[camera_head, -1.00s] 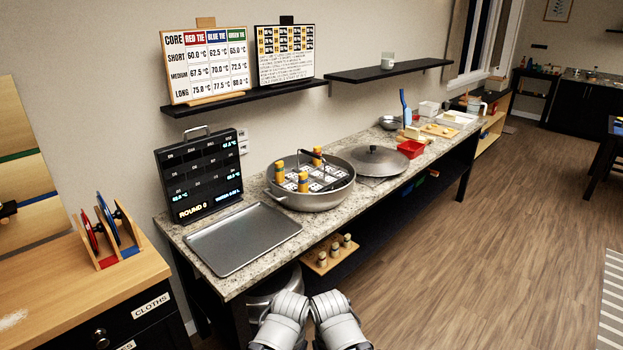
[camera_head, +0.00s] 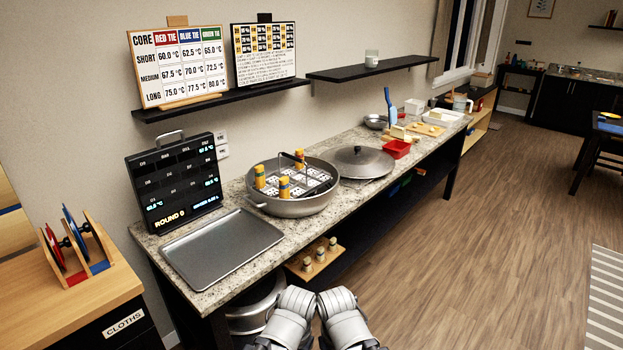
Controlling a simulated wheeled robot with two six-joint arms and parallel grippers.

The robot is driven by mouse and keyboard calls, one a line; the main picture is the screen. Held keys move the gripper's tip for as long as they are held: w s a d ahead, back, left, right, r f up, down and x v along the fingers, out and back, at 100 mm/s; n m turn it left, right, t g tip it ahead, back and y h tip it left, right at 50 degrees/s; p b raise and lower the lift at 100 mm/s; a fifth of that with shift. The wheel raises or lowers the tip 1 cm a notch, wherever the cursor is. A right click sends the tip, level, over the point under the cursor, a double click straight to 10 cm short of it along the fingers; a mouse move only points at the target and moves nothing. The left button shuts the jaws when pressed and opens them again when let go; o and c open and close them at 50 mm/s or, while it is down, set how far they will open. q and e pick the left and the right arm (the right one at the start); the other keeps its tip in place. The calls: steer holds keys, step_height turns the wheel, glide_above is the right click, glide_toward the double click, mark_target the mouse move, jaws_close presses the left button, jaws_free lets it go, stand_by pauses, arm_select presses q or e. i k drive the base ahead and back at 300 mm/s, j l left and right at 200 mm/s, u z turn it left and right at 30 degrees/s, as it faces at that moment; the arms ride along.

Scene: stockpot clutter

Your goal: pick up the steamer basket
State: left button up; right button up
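The steamer basket (camera_head: 313,181) sits inside a wide metal stockpot (camera_head: 296,208) on the granite counter. The basket has a grid of white cells with dark marks and a dark handle arching over it. Several yellow-and-orange capped pieces stand in or on it. The basket's lower part is hidden by the pot wall. My two grey arms show only as rounded links at the bottom edge. Neither gripper shows, and nothing of mine touches the basket or the pot.
A metal tray (camera_head: 222,247) lies left of the pot, before a black display panel (camera_head: 174,184). A lid (camera_head: 362,162) and a red bin (camera_head: 397,149) lie to the right. A low shelf holds a wooden rack (camera_head: 314,260). Open floor (camera_head: 480,250) spreads to the right.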

mark_target(302, 182)
steer(key=i+l+z, duration=0.3)
steer(key=i, duration=0.25)
steer(key=i+z, duration=0.3)
steer(key=i, duration=0.2)
